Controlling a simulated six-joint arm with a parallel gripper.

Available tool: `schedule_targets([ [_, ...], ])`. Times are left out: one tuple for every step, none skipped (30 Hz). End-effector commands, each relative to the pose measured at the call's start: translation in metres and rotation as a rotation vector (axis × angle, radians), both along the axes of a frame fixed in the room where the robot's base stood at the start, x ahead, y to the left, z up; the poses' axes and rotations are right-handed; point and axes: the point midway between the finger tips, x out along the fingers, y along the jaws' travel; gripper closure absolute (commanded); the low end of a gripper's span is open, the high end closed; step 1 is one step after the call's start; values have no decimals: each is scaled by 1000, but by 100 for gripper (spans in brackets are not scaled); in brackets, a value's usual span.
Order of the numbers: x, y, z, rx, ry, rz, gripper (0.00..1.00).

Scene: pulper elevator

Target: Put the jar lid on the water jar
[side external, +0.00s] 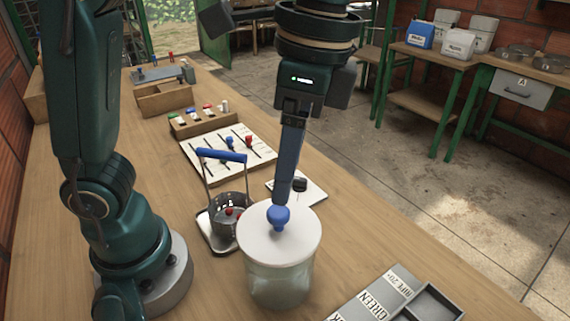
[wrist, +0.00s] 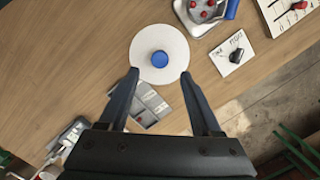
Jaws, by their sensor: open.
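The water jar (side external: 279,287) is a clear glass jar standing on the wooden bench. The white round jar lid (side external: 258,236) lies level over its mouth and appears to rest on the rim. The lid's blue knob (side external: 278,214) points up at its centre. My gripper (side external: 282,203) is just above the knob, pointing down. In the wrist view the lid (wrist: 160,36) and knob (wrist: 160,59) show between and beyond the spread fingers (wrist: 159,75), with clear gaps on both sides. The fingers hold nothing. The lid hides the jar's mouth in both views.
A metal strainer basket with a blue handle (side external: 222,156) stands on a tray left of the jar. A white card (side external: 310,191) with a dark object lies behind it. A peg board (side external: 205,165) is farther back. A grey labelled tray (side external: 430,308) lies at front right.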

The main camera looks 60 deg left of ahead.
Motion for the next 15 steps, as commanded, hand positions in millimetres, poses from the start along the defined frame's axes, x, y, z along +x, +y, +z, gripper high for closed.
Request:
schedule_targets([
  [1,-1,3,-1,-2,-1,35],
  [1,-1,4,-1,-1,-1,35],
  [0,0,5,-1,-2,1,35],
  [0,0,6,-2,-4,4,35],
  [0,1,7,-4,-7,10,35],
  [0,3,7,-9,-18,23,35],
  [0,6,7,-15,-29,38,35],
  [-1,9,8,-22,-43,57,35],
  [-2,14,7,-34,-68,89,35],
  [-2,18,7,-44,-90,118,35],
  [-4,23,6,-56,-114,151,35],
  [-5,29,4,-73,-152,198,35],
  [-7,34,2,-86,-180,237,35],
  [-8,39,0,-100,-211,274,35],
  [-10,45,-3,-117,-252,324,35],
])
